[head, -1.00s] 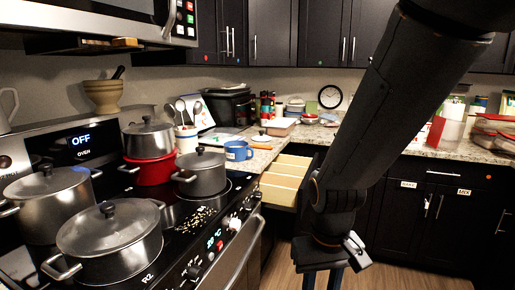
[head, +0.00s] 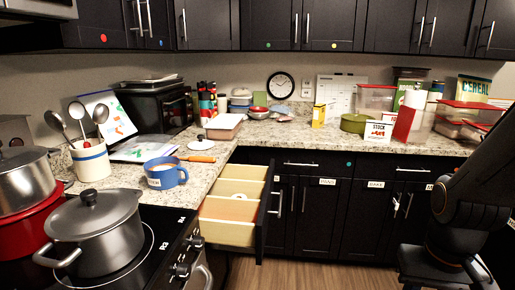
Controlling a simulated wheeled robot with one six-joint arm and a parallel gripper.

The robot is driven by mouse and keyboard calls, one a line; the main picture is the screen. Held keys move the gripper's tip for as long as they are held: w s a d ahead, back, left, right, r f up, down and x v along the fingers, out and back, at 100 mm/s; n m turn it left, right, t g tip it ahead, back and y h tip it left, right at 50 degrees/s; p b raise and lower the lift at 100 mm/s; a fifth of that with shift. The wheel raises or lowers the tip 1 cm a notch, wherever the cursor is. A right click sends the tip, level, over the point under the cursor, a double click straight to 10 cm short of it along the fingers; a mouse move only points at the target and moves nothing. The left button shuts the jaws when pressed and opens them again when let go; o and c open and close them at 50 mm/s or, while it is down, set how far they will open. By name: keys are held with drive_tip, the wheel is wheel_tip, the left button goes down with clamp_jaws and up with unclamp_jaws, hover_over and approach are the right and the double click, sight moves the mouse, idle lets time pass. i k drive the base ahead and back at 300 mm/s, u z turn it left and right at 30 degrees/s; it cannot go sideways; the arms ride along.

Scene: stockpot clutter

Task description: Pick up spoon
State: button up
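I cannot tell which is the plain spoon. My arm is at the lower right, far from the crock. The dark end of my gripper (head: 438,270) is cut off by the bottom edge, so its fingers do not show clearly.
A grey lidded pot (head: 95,238) and a red pot (head: 30,225) stand on the stove in front of the crock. A blue mug (head: 166,173) is right of it. An open drawer (head: 228,233) juts into the floor space. Some wooden floor (head: 320,272) is clear.

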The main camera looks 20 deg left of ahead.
sight(192, 159)
drive_tip(key=z, duration=0.35)
drive_tip(key=i, duration=1)
drive_tip(key=u, duration=0.4)
drive_tip(key=i, duration=0.85)
drive_tip(key=u, duration=0.75)
